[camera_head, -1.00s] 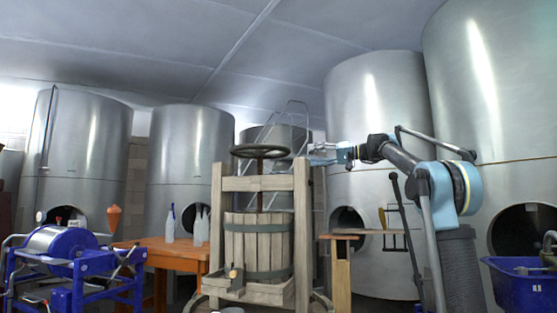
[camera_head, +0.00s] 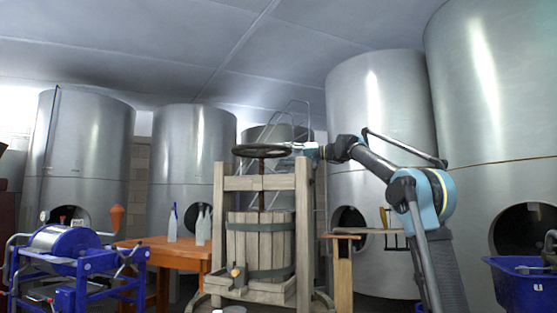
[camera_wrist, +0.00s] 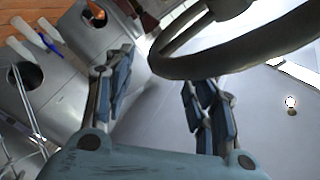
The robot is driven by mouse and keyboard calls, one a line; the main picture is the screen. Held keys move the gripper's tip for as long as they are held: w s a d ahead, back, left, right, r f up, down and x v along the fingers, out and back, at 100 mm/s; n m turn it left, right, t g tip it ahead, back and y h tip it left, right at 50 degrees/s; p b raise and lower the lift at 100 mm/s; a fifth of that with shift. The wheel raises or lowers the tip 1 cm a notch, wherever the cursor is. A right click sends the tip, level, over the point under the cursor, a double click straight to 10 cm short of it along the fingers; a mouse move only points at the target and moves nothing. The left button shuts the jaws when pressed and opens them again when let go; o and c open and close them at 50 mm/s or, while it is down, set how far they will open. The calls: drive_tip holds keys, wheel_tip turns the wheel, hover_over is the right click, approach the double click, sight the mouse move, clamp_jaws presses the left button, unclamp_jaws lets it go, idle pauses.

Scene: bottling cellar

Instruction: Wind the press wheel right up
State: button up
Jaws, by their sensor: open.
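The press wheel (camera_head: 262,151) is a dark round handwheel on top of the wooden basket press (camera_head: 259,240), on an upright screw (camera_head: 262,199). My gripper (camera_head: 296,150) is at the right side of the wheel in the head view. In the wrist view my gripper (camera_wrist: 158,85) shows two blue-padded fingers spread apart. The dark wheel rim (camera_wrist: 225,62) lies just ahead of the fingertips, nearer the right finger, and curves off to the right. Nothing is held between the fingers. I cannot tell whether the rim touches the right finger.
An orange table (camera_head: 168,252) with several bottles stands left of the press. A blue-framed machine (camera_head: 80,262) is at the far left. A small wooden stand (camera_head: 342,262) is right of the press, and a blue bin (camera_head: 521,285) is at the far right. Large steel tanks (camera_head: 380,120) stand behind.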

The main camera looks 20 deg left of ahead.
sight(277, 155)
drive_tip(key=shift+a, duration=1.8)
drive_tip(key=shift+c, duration=0.2)
drive_tip(key=shift+s, duration=0.1)
clamp_jaws()
drive_tip(key=shift+d, duration=0.2)
drive_tip(key=shift+a, duration=0.1)
